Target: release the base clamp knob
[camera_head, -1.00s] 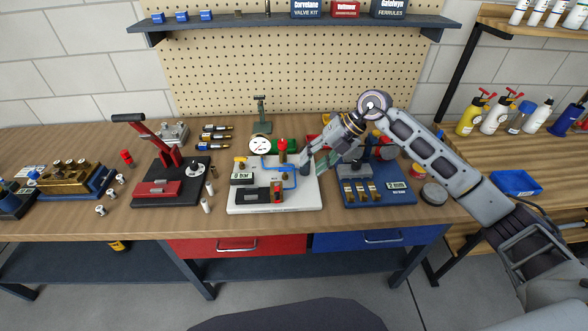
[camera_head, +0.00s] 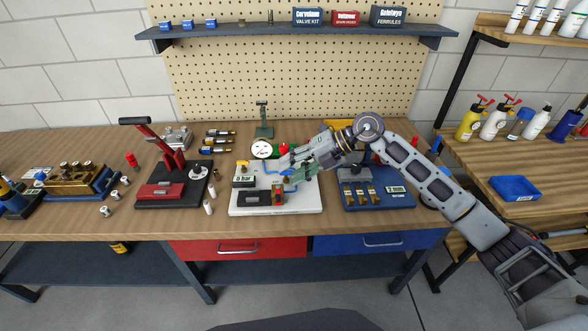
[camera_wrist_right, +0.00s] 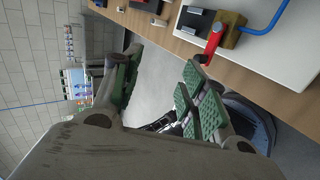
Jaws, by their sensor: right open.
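A white base board (camera_head: 240,209) on the bench carries blue tubing and a brass block with a red handle (camera_head: 278,197). The red handle also shows large near the top of the right wrist view (camera_wrist_right: 213,42). I cannot tell which part is the clamp knob. My right gripper (camera_head: 284,170) is over the board's back right part, pointing left, above and behind the brass block. Its green-padded fingers are spread and empty in the right wrist view (camera_wrist_right: 160,82). It hides part of the tubing and the red-topped fitting (camera_head: 284,150). My left gripper is out of view.
A blue board (camera_head: 375,203) lies to the right under my forearm. A black press with a red arm (camera_head: 173,150) stands left. Bench in front of the boards is clear.

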